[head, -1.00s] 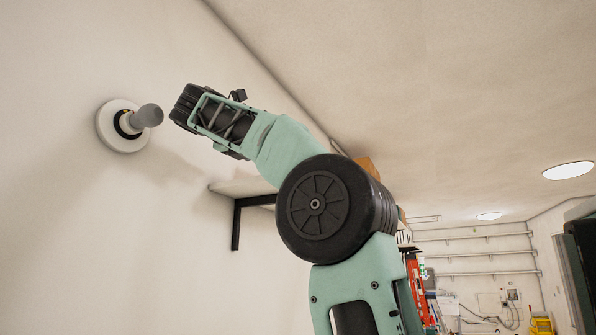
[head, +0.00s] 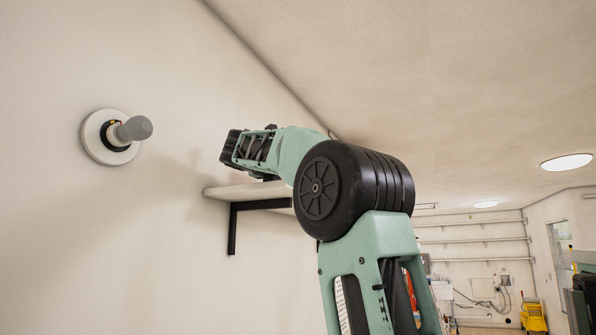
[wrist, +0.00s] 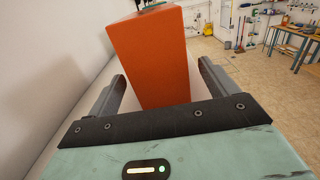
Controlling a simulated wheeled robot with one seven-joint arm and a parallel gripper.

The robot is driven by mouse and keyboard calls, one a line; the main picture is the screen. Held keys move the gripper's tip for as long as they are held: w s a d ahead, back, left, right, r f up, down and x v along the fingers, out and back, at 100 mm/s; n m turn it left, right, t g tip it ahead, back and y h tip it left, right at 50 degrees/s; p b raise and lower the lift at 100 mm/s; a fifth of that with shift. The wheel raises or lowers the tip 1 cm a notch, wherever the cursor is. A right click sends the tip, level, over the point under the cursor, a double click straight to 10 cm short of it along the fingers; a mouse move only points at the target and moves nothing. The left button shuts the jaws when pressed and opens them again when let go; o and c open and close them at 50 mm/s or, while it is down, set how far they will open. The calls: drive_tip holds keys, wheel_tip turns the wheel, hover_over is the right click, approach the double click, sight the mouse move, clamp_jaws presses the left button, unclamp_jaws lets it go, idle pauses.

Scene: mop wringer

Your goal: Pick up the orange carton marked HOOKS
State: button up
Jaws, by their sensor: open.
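In the wrist view, an orange carton (wrist: 152,58) stands upright on a pale shelf, directly ahead of my gripper (wrist: 158,85). No HOOKS marking can be read on the faces that show. My gripper is open, with one dark finger to the left of the carton's lower part and the other to its right; I cannot tell whether either touches it.
A round white wall fitting with a grey knob (head: 134,129) sticks out left of the shelf. The wall runs close along the left of the carton. A yellow mop bucket (head: 533,316) and wall rails (head: 470,240) are far off at the right. Workbenches (wrist: 290,40) stand far away.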

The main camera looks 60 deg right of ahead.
drive_tip(key=shift+d, duration=0.45)
drive_tip(key=shift+c, duration=0.3)
drive_tip(key=c, duration=1.1)
drive_tip(key=shift+c, duration=0.2)
drive_tip(key=shift+r+b, duration=0.1)
drive_tip(key=shift+b, duration=0.2)
